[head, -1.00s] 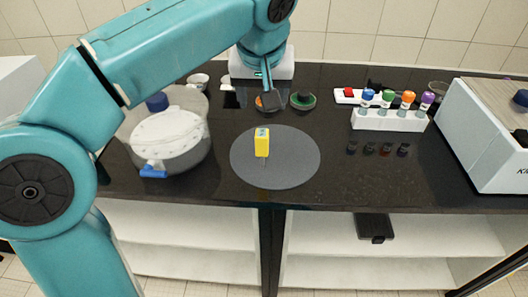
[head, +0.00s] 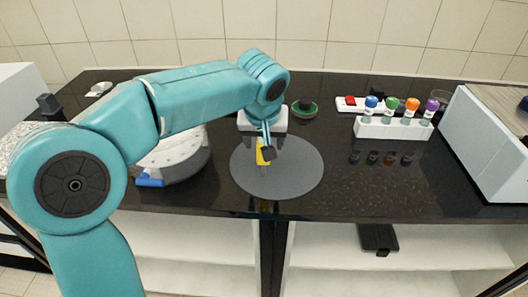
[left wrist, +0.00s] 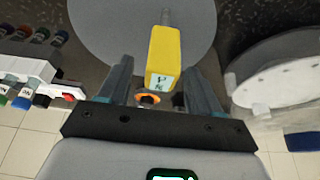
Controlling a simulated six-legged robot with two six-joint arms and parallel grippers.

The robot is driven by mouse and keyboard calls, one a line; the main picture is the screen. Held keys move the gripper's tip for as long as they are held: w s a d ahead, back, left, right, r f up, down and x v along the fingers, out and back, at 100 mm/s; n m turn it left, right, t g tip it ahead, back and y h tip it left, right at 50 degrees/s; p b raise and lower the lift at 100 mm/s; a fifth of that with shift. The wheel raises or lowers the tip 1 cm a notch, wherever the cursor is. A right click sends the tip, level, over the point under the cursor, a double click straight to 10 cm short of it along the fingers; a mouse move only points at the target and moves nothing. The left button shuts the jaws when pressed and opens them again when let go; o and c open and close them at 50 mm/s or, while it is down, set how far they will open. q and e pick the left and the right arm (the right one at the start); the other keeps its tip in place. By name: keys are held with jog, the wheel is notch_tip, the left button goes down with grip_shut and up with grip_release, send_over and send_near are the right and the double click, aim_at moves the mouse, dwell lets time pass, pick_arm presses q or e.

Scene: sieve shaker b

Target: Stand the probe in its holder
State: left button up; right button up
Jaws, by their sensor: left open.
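The yellow probe (head: 261,157) is on the round grey mat (head: 300,178), partly hidden by my left gripper (head: 267,149). In the left wrist view the probe (left wrist: 165,52) has a yellow body, a small display and a grey tip pointing toward the top. My left gripper (left wrist: 160,70) is open there, its fingers on either side of the probe's display end, with no clear contact. A dark piece with a green rim (head: 304,109) and one with an orange rim (left wrist: 148,98) are behind the mat; I cannot tell which is the holder. My right gripper is out of view.
A white rack with coloured-cap bottles (head: 393,128) stands right of the mat, several dark caps in front. A large white appliance (head: 492,140) is at far right. A round grey-white sieve pan (head: 180,158) is left, partly behind my arm.

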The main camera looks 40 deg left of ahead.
pick_arm(q)
jog(key=shift+w+a+f, duration=0.1)
jog(key=shift+a+f, duration=0.15)
jog(key=shift+f, duration=0.4)
jog(key=shift+w+d+f, duration=0.1)
jog(key=shift+w+f, duration=0.1)
jog(key=c, duration=1.2)
